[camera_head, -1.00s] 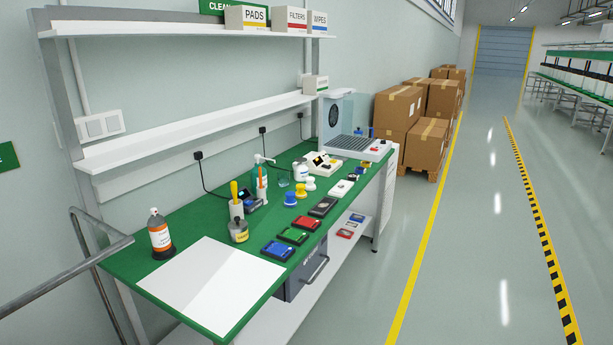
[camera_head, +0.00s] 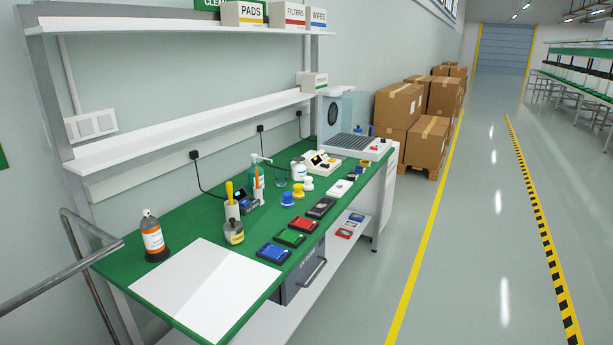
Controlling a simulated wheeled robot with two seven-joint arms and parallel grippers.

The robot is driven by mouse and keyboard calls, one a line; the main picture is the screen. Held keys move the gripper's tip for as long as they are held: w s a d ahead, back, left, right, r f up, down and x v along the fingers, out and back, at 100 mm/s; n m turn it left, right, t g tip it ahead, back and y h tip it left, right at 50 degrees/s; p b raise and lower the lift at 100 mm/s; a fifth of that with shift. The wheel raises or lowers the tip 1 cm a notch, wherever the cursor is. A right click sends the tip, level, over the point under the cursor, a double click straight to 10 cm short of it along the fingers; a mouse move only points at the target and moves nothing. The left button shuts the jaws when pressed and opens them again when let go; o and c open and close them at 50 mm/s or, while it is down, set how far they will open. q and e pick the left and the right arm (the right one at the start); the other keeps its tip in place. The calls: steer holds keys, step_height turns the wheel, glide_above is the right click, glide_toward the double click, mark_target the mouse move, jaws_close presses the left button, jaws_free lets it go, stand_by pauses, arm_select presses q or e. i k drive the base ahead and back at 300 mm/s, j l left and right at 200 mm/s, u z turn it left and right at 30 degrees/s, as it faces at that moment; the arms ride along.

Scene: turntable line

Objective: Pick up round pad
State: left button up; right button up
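Three small round knob-like pieces stand in a row on the green bench top (camera_head: 190,232): a blue one (camera_head: 287,199), a yellow one (camera_head: 298,191) and a white one (camera_head: 307,184). They look like round pads with grips, but I cannot tell for sure which is the round pad. A box labelled PADS (camera_head: 244,13) stands on the upper shelf, and its inside is hidden. Neither of my grippers is in view.
A white sheet (camera_head: 205,290) covers the bench's near end. An orange-labelled bottle (camera_head: 152,235), a labelled jar (camera_head: 233,233) and several coloured trays, including a blue one (camera_head: 274,254), stand around. A metal rail (camera_head: 75,270) is at left. The right floor is clear.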

mark_target(308, 185)
steer(key=i+l+u, duration=0.1)
steer(key=i+l, duration=0.25)
steer(key=i+l+u, duration=0.15)
steer(key=i+l, duration=0.2)
steer(key=i, duration=0.15)
steer(key=i+l+u, duration=0.1)
steer(key=i+l, duration=0.3)
steer(key=i+l+u, duration=0.15)
steer(key=i+l, duration=0.25)
steer(key=i+l+u, duration=0.1)
steer(key=i+l, duration=0.3)
steer(key=l, duration=0.15)
steer(key=i+l+u, duration=0.15)
steer(key=i+l, duration=0.2)
steer(key=l, duration=0.2)
steer(key=i+l+u, duration=0.1)
steer(key=i+l, duration=0.2)
steer(key=l, duration=0.25)
steer(key=i+l+u, duration=0.15)
steer(key=i+l, duration=0.15)
steer(key=l, duration=0.25)
